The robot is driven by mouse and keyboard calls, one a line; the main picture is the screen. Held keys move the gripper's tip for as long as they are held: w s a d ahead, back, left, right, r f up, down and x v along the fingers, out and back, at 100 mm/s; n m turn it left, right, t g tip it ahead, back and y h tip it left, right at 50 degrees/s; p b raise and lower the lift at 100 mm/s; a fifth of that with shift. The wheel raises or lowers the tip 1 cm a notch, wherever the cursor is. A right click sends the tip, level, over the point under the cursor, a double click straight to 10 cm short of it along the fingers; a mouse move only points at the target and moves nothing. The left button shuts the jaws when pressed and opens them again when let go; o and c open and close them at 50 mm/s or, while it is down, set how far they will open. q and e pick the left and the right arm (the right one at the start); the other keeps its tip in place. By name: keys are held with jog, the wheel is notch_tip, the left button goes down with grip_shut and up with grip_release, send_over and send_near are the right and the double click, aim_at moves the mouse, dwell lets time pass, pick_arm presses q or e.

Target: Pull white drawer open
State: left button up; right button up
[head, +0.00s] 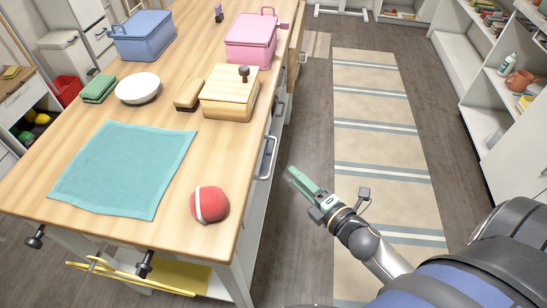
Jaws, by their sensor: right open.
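The wooden table has drawers along its right side, seen at a steep angle in the head view. The nearest white drawer (261,165) shows a metal bar handle (270,160) and looks closed. My right gripper (293,173), with green fingers, is just right of that handle, apart from it, and points toward the table side. It is open and holds nothing. My left gripper is not in view.
On the table (190,240) are a red ball (209,204), a teal cloth (125,168), a wooden box (228,95), a pink box (250,38) and a blue basket (145,36). A striped rug (375,105) lies on the clear aisle. Shelves (475,75) stand right.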

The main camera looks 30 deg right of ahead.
aim_at(273, 154)
jog(key=w, duration=0.3)
jog(key=w+a+f, duration=0.1)
jog(key=w, duration=0.7)
jog(key=shift+a+f, duration=0.25)
jog(key=shift+f, duration=0.05)
grip_shut()
dwell(0.9)
